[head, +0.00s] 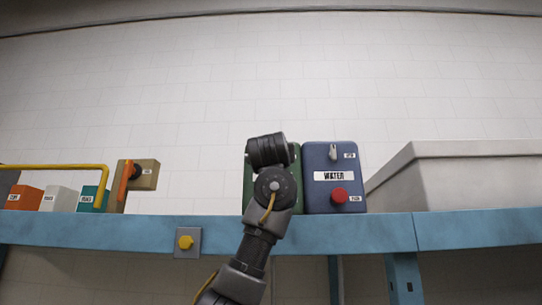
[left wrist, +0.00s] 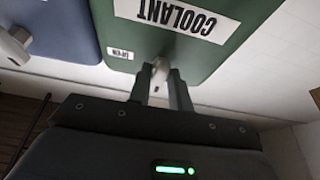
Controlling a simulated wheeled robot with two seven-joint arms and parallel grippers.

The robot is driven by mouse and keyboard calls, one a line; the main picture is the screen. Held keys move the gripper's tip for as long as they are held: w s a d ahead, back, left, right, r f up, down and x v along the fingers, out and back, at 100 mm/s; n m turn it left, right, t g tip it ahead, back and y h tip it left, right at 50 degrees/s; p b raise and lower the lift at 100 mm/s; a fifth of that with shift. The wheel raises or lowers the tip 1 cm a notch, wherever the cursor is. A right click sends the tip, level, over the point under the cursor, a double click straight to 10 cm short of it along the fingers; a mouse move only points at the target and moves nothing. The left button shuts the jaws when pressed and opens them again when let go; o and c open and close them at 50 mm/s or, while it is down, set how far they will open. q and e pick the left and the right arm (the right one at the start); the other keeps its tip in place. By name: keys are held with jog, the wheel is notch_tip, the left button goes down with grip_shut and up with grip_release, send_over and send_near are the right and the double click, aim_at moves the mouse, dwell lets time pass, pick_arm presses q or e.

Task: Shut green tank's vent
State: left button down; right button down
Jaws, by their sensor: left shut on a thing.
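The green tank (head: 248,190) stands on the blue shelf beside the blue WATER tank, mostly hidden behind my left arm in the head view. In the left wrist view the green tank (left wrist: 225,55) appears upside down with a COOLANT label and a small tag. My left gripper (left wrist: 161,84) is at the tank's face, its two fingers shut on the pale vent knob (left wrist: 160,68). The arm hides the gripper in the head view. My right gripper is not in view.
The blue WATER tank (head: 318,205) has a grey knob (head: 334,151) and a red knob (head: 340,195). A yellow button (head: 185,242) is on the shelf's front edge (head: 110,230).

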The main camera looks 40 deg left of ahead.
pick_arm(q)
jog(key=shift+r, duration=0.15)
jog(key=c, duration=1.4)
grip_release()
jog(key=shift+c, duration=0.2)
jog(key=shift+s, duration=0.1)
jog(key=shift+s+d+f+b, duration=0.15)
jog(key=shift+d+f+b, duration=0.05)
jog(key=shift+f+b, duration=0.2)
jog(key=b+v, duration=0.7)
jog(key=v, duration=0.3)
jog(key=shift+r, duration=0.2)
jog(key=shift+s, duration=0.15)
